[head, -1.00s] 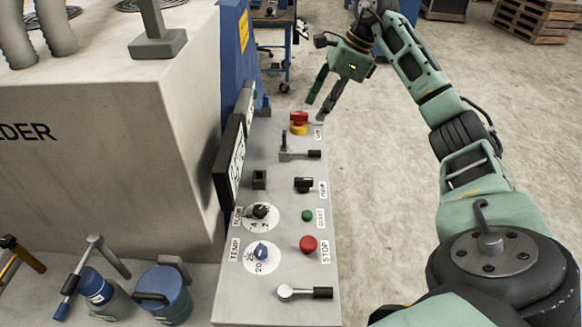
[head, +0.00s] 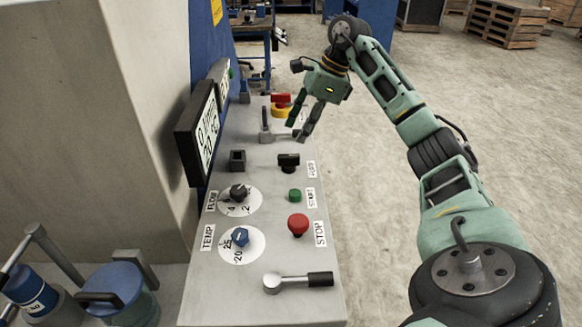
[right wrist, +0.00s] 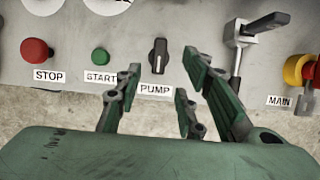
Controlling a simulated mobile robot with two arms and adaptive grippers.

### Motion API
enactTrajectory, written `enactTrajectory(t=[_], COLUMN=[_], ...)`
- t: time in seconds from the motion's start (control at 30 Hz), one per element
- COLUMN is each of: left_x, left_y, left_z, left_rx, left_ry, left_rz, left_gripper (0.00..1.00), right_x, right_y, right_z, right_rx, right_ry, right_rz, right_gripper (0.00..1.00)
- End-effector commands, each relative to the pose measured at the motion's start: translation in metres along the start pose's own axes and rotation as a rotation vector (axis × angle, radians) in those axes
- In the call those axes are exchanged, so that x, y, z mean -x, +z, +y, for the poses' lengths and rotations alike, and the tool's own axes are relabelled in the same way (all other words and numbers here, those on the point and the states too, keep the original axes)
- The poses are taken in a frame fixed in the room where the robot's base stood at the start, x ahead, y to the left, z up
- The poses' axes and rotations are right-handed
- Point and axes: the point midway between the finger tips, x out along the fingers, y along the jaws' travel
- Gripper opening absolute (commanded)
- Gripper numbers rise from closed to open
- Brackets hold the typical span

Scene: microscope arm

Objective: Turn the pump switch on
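The pump switch (head: 288,161) is a black rotary knob on the grey control panel, left of the "PUMP" label. In the right wrist view the knob (right wrist: 159,56) points upright, above the "PUMP" label (right wrist: 155,90). My right gripper (head: 302,131) is open and empty, above the panel's right edge, beyond the pump switch in the head view. In the right wrist view its spread fingers (right wrist: 160,92) are on either side of the label, with the knob ahead between them. They do not touch the knob. My left gripper is not in view.
A lever (head: 265,125) and a red and yellow main switch (head: 281,104) lie beyond the pump switch. The green start button (head: 295,195) and red stop button (head: 298,224) are nearer. A display (head: 199,135) stands at the panel's left. Open floor (head: 370,215) lies right.

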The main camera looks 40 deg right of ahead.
Motion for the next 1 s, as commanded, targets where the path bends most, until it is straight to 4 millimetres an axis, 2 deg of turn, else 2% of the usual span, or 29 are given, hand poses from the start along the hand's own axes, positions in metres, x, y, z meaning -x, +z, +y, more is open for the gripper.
enactTrajectory(t=[0.03,0.1,0.27,0.4,0.6,0.73,1.0], left_x=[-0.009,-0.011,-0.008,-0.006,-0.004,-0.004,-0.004], left_y=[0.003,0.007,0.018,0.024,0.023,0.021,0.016], left_z=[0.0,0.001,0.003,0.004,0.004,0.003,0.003], left_rx=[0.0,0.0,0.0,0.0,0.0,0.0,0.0], left_ry=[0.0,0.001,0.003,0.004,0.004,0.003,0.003], left_rz=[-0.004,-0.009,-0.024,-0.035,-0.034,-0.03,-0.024], left_gripper=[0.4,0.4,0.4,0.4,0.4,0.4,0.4], right_x=[-0.008,-0.011,-0.026,-0.049,-0.076,-0.085,-0.086], right_y=[-0.003,-0.004,-0.004,-0.003,-0.003,-0.003,-0.003], right_z=[0.0,0.0,0.001,0.001,0.001,0.0,0.0], right_rx=[0.0,0.0,0.0,0.001,0.0,0.0,0.0], right_ry=[-0.001,0.0,0.003,0.004,0.002,0.0,-0.001], right_rz=[-0.001,-0.001,0.001,0.0,0.0,-0.001,-0.001], right_gripper=[0.36,0.36,0.36,0.36,0.36,0.36,0.36])
